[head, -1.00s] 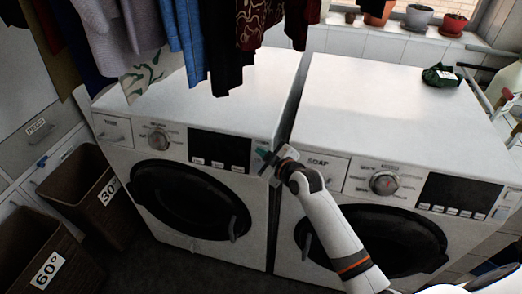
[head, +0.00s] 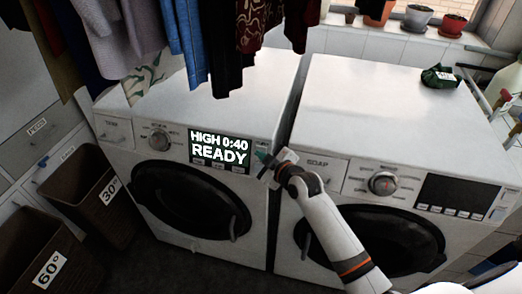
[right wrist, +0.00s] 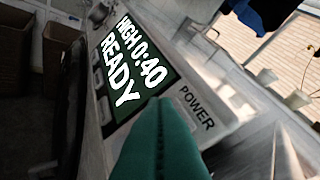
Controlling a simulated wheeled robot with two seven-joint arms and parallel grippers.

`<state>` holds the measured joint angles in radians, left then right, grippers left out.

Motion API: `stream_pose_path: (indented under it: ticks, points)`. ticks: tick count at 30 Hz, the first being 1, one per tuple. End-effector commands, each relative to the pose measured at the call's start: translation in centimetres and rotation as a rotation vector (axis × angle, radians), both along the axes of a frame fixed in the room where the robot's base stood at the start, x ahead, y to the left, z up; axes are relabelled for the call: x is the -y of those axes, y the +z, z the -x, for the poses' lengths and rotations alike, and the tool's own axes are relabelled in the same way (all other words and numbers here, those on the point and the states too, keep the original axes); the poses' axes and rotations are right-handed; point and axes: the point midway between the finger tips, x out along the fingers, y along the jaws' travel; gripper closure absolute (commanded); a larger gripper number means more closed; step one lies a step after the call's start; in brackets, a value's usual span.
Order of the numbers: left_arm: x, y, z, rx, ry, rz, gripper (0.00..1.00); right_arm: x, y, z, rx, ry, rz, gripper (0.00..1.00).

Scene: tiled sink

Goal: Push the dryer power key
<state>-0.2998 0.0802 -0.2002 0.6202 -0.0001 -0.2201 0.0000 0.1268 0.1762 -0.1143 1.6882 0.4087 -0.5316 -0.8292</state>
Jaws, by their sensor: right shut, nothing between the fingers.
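The dryer (head: 200,118) is the white machine on the left in the head view. Its display (head: 220,149) is lit and reads "HIGH 0:40 READY"; the display also shows in the right wrist view (right wrist: 135,75). My right gripper (head: 262,156) is at the right end of the dryer's panel, just right of the display. In the right wrist view its green fingers (right wrist: 160,130) are shut and empty, next to the word "POWER" (right wrist: 197,108). The fingers hide the power key, so I cannot tell whether they touch it. My left gripper is not in view.
The washer (head: 400,110) with a "SOAP" drawer stands close on the right, its display (head: 457,194) dark. Clothes (head: 215,35) hang above the dryer. Baskets marked 30° (head: 108,192) and 60° (head: 48,270) stand at the left. A dark green packet (head: 440,77) lies on the washer.

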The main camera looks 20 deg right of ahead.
Motion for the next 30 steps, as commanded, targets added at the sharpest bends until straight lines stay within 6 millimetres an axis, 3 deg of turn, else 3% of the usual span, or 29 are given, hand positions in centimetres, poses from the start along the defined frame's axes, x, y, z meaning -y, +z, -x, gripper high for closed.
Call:
stream_pose_path:
  ticks: [18,30]
  points:
    - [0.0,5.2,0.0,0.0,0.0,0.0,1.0,-2.8,2.1,4.2,-0.002,0.0,-0.002,1.0]
    - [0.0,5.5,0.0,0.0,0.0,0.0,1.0,-3.2,1.9,4.7,0.0,0.0,-0.001,1.0]
